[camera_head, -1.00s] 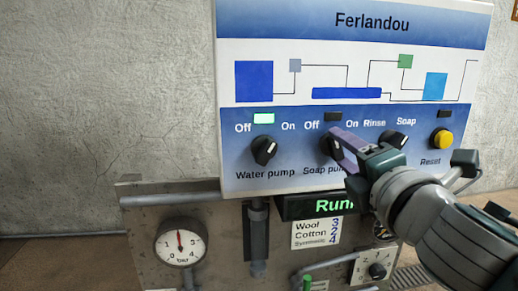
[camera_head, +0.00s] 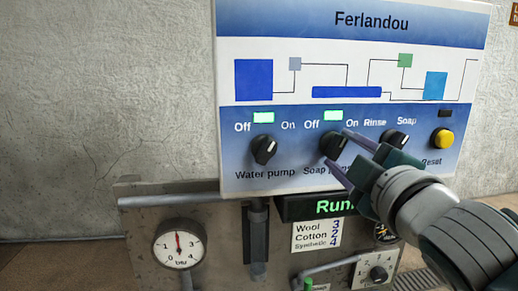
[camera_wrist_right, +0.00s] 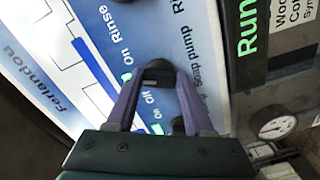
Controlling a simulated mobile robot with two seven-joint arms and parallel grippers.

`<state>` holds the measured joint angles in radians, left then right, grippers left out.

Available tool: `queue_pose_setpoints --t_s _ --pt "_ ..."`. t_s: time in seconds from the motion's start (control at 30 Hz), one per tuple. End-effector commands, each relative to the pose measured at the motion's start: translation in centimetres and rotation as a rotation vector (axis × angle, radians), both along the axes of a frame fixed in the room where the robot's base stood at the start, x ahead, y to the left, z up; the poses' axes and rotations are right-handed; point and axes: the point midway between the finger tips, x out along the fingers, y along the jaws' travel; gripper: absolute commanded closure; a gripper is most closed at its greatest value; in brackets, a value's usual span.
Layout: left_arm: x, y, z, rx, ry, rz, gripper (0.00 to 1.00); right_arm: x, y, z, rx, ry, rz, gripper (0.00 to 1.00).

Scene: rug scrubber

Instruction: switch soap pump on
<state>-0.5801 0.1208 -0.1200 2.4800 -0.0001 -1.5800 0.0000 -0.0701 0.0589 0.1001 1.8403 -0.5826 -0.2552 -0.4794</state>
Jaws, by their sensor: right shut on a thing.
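The soap pump knob (camera_head: 331,146) is black and sits on the blue control panel, right of the water pump knob. The lamp (camera_head: 333,116) above it is lit green. My right gripper (camera_head: 338,150) is shut on this knob, one purple finger above it and one below. The right wrist view shows the knob (camera_wrist_right: 158,69) between the two fingertips of the gripper (camera_wrist_right: 157,84). The lower finger covers part of the "Soap pump" label. My left gripper is not in view.
The water pump knob (camera_head: 263,150) is to the left, its lamp (camera_head: 263,118) lit green. The rinse/soap knob (camera_head: 395,141) and yellow reset button (camera_head: 442,139) are close on the right. A display (camera_head: 322,206) and pressure gauge (camera_head: 179,244) sit below.

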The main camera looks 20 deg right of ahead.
Motion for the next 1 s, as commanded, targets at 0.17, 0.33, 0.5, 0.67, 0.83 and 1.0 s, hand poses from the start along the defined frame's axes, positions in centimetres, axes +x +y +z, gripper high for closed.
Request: queue_pose_setpoints --t_s 0.17,0.33,0.5,0.67,0.83,1.0 --pt "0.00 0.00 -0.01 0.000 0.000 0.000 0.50 0.00 -0.04 -0.04 0.055 -0.012 -0.002 1.00" --pt "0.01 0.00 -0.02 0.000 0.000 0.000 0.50 0.00 -0.03 -0.05 0.077 -0.018 -0.002 1.00" --pt "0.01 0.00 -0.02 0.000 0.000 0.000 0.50 0.00 -0.03 -0.05 0.083 -0.019 -0.002 1.00" --pt "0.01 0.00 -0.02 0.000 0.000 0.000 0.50 0.00 -0.03 -0.05 0.084 -0.019 -0.002 1.00" --pt "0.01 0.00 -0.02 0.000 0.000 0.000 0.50 0.00 -0.03 -0.06 0.083 -0.019 -0.002 0.35" --pt "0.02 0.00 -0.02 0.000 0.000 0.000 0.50 0.00 -0.01 -0.05 0.081 -0.019 -0.001 0.18"
